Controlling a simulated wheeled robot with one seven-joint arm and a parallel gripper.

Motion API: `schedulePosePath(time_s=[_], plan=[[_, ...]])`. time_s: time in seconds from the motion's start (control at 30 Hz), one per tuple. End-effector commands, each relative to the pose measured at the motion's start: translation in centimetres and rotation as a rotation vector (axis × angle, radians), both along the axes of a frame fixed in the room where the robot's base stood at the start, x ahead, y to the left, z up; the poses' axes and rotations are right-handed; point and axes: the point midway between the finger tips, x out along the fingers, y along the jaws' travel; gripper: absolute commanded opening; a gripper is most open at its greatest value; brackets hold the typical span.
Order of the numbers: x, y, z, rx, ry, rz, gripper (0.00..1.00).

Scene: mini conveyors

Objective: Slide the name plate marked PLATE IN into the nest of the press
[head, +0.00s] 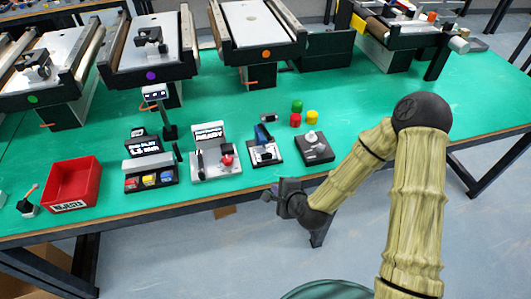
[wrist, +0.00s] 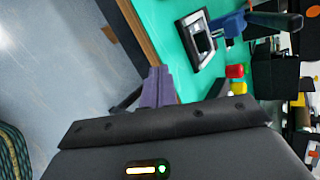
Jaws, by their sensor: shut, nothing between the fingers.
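The press (head: 264,148) is a small unit with a blue body and a pale bed on a black base, near the table's front edge. It also shows in the wrist view as a blue post (wrist: 230,24) with a dark handle, beside a pale frame (wrist: 185,31) with a dark middle. I cannot make out a PLATE IN marking or tell the name plate apart in either view. My gripper (head: 268,195) is in front of the table edge, apart from the press. In the wrist view its purple fingers (wrist: 157,86) are together and empty.
A dark block with a pale knob (head: 313,146) stands right of the press. Red, green and yellow pieces (head: 296,119) lie behind it. A display station (head: 212,160) and a red bin (head: 70,186) stand to the left. Conveyors (head: 150,47) line the back. The table's right side is clear.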

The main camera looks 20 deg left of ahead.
Motion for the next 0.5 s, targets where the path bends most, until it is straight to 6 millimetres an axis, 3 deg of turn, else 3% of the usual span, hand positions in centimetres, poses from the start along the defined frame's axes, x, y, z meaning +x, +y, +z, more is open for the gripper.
schedulePosePath(time_s=[0.1,0.23,0.5], plan=[[-0.5,2.3,0.4,0.209,0.074,-0.158,0.0],[-0.7,3.8,1.0,0.442,0.157,-0.352,0.0],[-0.9,4.0,2.1,0.895,0.315,-0.786,0.0]])
